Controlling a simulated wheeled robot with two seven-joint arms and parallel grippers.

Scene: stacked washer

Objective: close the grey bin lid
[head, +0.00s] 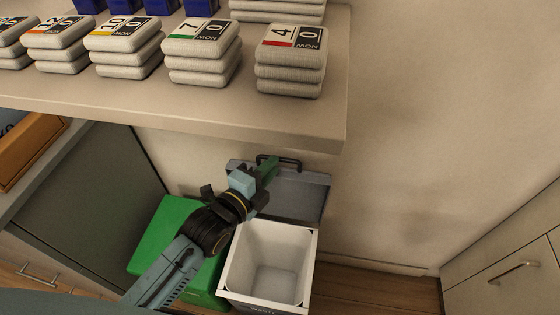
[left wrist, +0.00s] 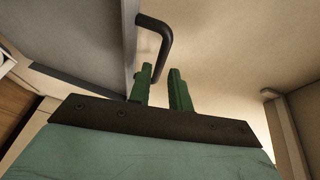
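The grey bin lid (head: 297,196) stands raised, close to upright, behind the open white bin (head: 270,260). A black bar handle (head: 279,161) is at the lid's top edge. My left gripper (head: 267,170) is at the lid's upper left part, by the handle, and covers some of the lid. In the left wrist view, the green fingers of my left gripper (left wrist: 162,80) are apart, with a gap between them. The black handle (left wrist: 165,42) is just beyond the fingertips, beside the lid's grey panel (left wrist: 90,82). I cannot tell whether a finger touches it. My right gripper is not in view.
A green bin (head: 158,238) stands left of the white bin, partly behind my left arm. A shelf (head: 180,112) with stacked grey bundles overhangs above the lid. A drawer cabinet (head: 515,265) is at right. The floor between bin and cabinet is clear.

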